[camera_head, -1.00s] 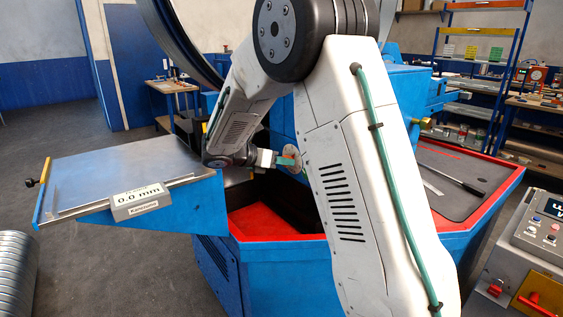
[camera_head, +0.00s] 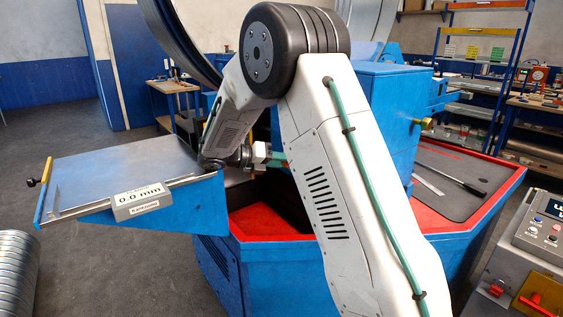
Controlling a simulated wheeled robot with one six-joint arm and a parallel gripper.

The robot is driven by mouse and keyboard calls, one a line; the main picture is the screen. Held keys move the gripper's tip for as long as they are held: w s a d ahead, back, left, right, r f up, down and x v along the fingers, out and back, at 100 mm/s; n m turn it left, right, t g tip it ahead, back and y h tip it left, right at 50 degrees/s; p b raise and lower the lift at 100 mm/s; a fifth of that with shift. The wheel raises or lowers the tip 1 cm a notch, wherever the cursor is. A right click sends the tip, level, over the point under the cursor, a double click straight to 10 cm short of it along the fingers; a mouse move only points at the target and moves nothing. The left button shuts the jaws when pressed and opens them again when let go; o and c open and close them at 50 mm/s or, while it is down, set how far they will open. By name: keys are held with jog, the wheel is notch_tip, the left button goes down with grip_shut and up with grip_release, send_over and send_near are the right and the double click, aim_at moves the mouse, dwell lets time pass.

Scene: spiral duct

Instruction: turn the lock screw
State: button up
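My gripper (camera_head: 270,156) is small in the head view, beside the blue machine housing and above the dark opening with the red floor. My arm link covers part of its fingers, so I cannot tell if it is open or shut. No lock screw can be identified for certain. A brass knob (camera_head: 427,124) sticks out of the right side of the blue housing (camera_head: 391,110), apart from my gripper. A black knob (camera_head: 32,183) with a brass part sits at the left end of the metal table (camera_head: 130,170), far from my gripper.
A display box (camera_head: 142,201) reading 0.0 mm sits on the table's front edge. A red-rimmed tray (camera_head: 450,205) with a long dark tool lies right of my arm. A control box (camera_head: 535,240) stands at the right. Metal duct (camera_head: 15,265) stands at lower left.

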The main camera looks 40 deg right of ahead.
dwell(0.3)
jog(key=o, duration=1)
jog(key=shift+c, duration=0.2)
jog(key=shift+r, duration=0.1)
